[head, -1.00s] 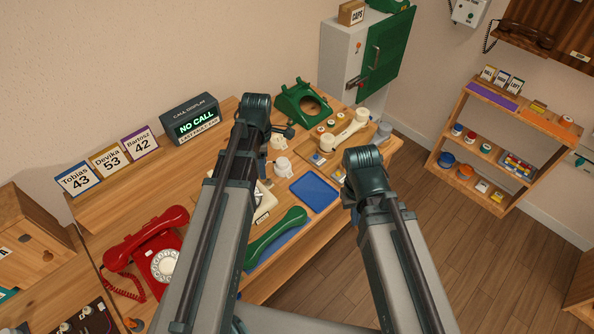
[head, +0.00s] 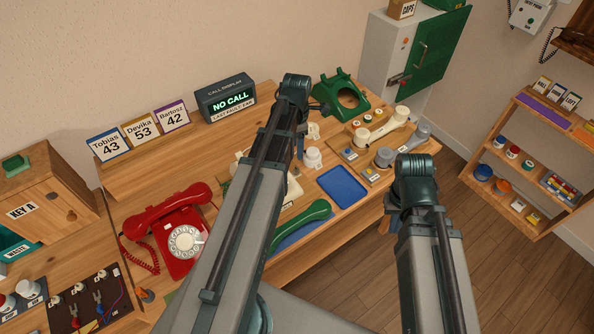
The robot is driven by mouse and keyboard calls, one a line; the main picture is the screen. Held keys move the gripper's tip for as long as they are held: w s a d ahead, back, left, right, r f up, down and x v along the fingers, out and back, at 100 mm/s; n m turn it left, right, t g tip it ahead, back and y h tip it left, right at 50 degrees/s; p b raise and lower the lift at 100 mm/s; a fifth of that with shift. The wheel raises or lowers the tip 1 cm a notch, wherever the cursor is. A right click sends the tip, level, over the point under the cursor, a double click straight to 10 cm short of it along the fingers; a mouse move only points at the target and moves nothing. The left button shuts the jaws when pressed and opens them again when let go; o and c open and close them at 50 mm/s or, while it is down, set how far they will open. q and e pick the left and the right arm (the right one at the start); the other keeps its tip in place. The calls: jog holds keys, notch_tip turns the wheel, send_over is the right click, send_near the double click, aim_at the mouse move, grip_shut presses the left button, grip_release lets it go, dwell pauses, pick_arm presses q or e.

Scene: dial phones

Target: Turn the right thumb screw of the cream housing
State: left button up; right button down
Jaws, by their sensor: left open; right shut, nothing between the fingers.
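The cream housing (head: 291,207) lies on the bench, mostly hidden behind my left arm. Only its edges show on either side of the arm. I cannot make out its right thumb screw. My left gripper (head: 301,142) is over the bench near the far side of the housing. It is open, with its fingers largely hidden by my arm. My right gripper (head: 385,223) is at the bench's right front edge, well apart from the housing. It is shut and empty, mostly hidden behind my wrist.
A white round part (head: 312,158) and a blue tray (head: 342,187) are right of the housing. A green handset (head: 300,226) lies in front. A red phone (head: 180,232) stands left. A green phone shell (head: 341,97) and cream handset (head: 382,126) are behind.

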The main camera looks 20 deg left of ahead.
aim_at(297, 169)
pick_arm(q)
notch_tip(297, 169, down, 11)
jog(key=b, duration=0.9)
jog(key=shift+r+b, duration=0.1)
jog(key=shift+b, duration=0.25)
jog(key=shift+r, duration=0.1)
grip_shut()
